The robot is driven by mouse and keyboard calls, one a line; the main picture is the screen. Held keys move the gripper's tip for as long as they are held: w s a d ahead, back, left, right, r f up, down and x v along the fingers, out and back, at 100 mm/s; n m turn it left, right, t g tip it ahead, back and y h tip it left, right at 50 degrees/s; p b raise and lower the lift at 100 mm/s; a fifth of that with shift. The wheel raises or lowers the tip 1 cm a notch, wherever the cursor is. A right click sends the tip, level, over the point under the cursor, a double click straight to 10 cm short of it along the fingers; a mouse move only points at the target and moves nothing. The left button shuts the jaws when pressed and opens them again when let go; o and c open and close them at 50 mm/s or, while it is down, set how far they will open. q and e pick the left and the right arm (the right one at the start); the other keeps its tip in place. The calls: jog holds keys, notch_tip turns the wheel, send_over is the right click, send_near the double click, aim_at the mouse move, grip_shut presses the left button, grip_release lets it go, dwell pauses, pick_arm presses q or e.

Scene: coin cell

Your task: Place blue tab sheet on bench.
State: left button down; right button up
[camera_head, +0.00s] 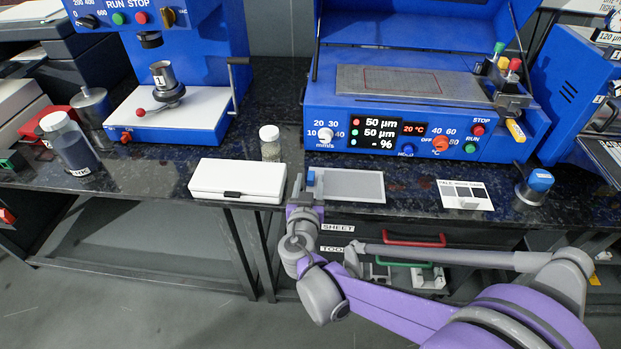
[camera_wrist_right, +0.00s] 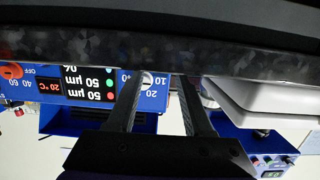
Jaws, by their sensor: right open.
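The blue tab sheet (camera_head: 352,187), a grey rectangle with a pale border, lies flat on the dark bench (camera_head: 410,190) near its front edge. Its small blue tab (camera_head: 311,178) is at its left end. My right gripper (camera_head: 304,191) is at the front edge beside the tab; the fingertips are hard to make out in the head view. In the right wrist view its two fingers (camera_wrist_right: 160,80) stand apart with nothing seen between them. I cannot make out the sheet in the right wrist view. My left gripper is not in view.
A white case (camera_head: 238,180) lies left of the sheet, with a small jar (camera_head: 270,143) behind. A blue coating machine (camera_head: 340,125) stands behind the sheet. A white card (camera_head: 465,196) and a blue-topped weight (camera_head: 535,184) are to the right. Bare bench lies between sheet and card.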

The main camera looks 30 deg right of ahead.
jog(key=p+v, duration=0.2)
jog(key=v, duration=0.8)
jog(key=s+d+f+n+g+y, duration=0.1)
jog(key=s+d+f+g, duration=0.15)
jog(key=s, duration=0.35)
jog(key=s+d+f+n+g+y, duration=0.1)
jog(key=s+d+f+g+y, duration=0.1)
jog(key=s+f+g, duration=0.25)
jog(key=s+a+f+n+g+y, duration=0.2)
jog(key=s+a+n+y, duration=0.2)
jog(key=s+a, duration=0.3)
jog(key=shift+s+f+y, duration=0.15)
jog(key=shift+s+y, duration=0.65)
jog(key=shift+s, duration=0.3)
jog(key=shift+d, duration=0.1)
